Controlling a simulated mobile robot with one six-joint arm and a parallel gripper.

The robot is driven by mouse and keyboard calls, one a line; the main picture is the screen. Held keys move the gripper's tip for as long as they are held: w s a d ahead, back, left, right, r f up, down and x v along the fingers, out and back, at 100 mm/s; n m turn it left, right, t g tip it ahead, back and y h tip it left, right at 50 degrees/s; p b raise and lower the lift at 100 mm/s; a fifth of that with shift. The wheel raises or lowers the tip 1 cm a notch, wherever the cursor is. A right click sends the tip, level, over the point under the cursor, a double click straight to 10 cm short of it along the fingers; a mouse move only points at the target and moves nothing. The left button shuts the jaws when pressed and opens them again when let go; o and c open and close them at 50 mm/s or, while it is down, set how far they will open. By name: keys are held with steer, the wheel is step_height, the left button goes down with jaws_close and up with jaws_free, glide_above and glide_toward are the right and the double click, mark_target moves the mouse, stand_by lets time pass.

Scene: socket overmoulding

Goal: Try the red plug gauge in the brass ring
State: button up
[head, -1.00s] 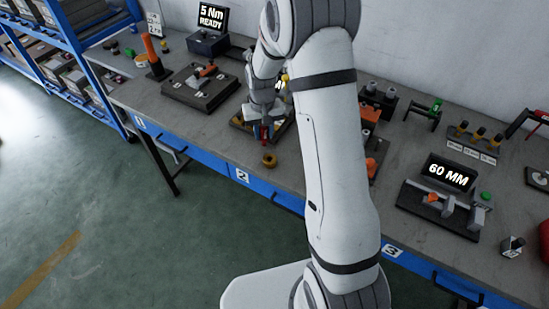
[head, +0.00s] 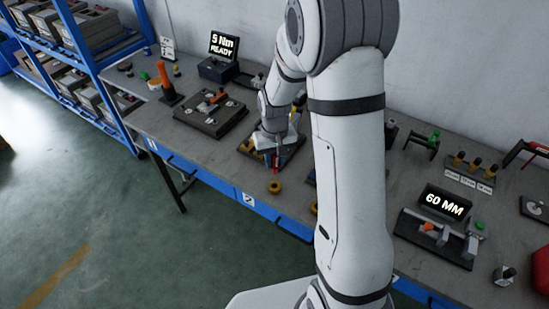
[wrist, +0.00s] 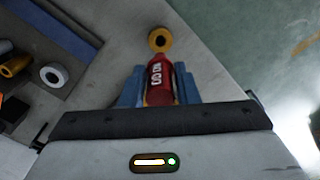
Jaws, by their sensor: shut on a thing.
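My gripper (wrist: 158,90) is shut on the red plug gauge (wrist: 159,78), which has white lettering on its side. The gauge sits between the blue fingers and points away from the wrist. In the head view the red gauge (head: 275,168) shows small below my gripper. The brass ring (wrist: 159,39) lies on the bench just beyond the gauge's tip in the wrist view. In the head view the brass ring (head: 275,187) lies near the bench's front edge, just in front of the gauge. The gauge appears outside the ring; its height above the bench is hard to tell.
A white ring (wrist: 54,75) and a yellow cylinder (wrist: 15,65) lie left in the wrist view. Another yellow ring (head: 315,208) is partly hidden by my arm. A dark clamp fixture (head: 210,116) stands left; a 60 MM gauge stand (head: 436,240) stands right.

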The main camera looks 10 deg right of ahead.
mark_target(275, 173)
steer(key=shift+f, duration=0.1)
steer(key=shift+f+b, duration=2.65)
steer(key=shift+f, duration=0.4)
steer(key=shift+f+b, duration=0.4)
steer(key=shift+b, duration=0.25)
steer(key=shift+r, duration=0.2)
stand_by(0.7)
steer(key=shift+r, duration=0.25)
stand_by(1.7)
steer(key=shift+f+b, duration=0.4)
stand_by(0.9)
